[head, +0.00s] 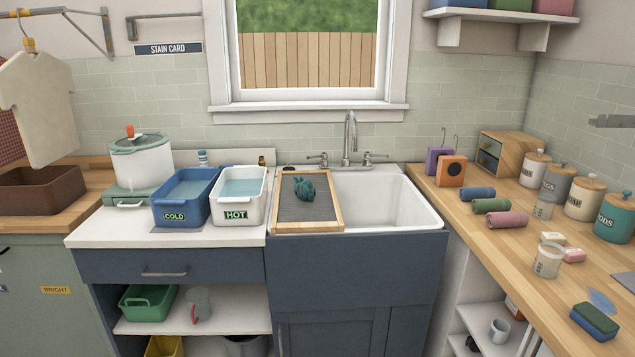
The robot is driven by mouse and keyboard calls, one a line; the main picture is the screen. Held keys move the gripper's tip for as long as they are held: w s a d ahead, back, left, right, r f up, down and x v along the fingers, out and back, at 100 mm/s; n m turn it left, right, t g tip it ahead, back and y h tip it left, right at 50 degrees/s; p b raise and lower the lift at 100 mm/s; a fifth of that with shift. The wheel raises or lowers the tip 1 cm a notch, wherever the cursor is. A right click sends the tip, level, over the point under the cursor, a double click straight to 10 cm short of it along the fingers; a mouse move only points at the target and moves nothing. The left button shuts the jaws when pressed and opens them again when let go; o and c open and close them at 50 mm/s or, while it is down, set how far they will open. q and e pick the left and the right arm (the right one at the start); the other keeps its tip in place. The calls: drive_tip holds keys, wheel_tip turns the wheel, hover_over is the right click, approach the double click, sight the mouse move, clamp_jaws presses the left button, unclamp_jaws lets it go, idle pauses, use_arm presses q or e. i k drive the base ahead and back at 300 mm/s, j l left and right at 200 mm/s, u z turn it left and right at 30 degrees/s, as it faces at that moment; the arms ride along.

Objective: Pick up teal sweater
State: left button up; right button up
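A small crumpled teal cloth item (306,188), which looks like the teal sweater, lies bunched up on the grey surface of a wood-framed board (279,214) over the left part of the white sink. Its exact shape is too small to tell. Neither of my grippers shows in the head view.
A blue COLD tub (183,215) and a white HOT tub (238,212), both with water, stand left of the board. The faucet (350,135) rises behind the sink (425,216). Rolled towels (490,206), jars and a measuring cup (548,261) occupy the right counter. The sink's right basin is empty.

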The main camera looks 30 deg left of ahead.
sight(304, 189)
drive_tip(key=j, duration=0.55)
drive_tip(key=i+j, duration=0.15)
drive_tip(key=j, duration=0.45)
drive_tip(key=j+z, duration=0.1)
drive_tip(key=j, duration=0.45)
drive_tip(key=i, duration=0.05)
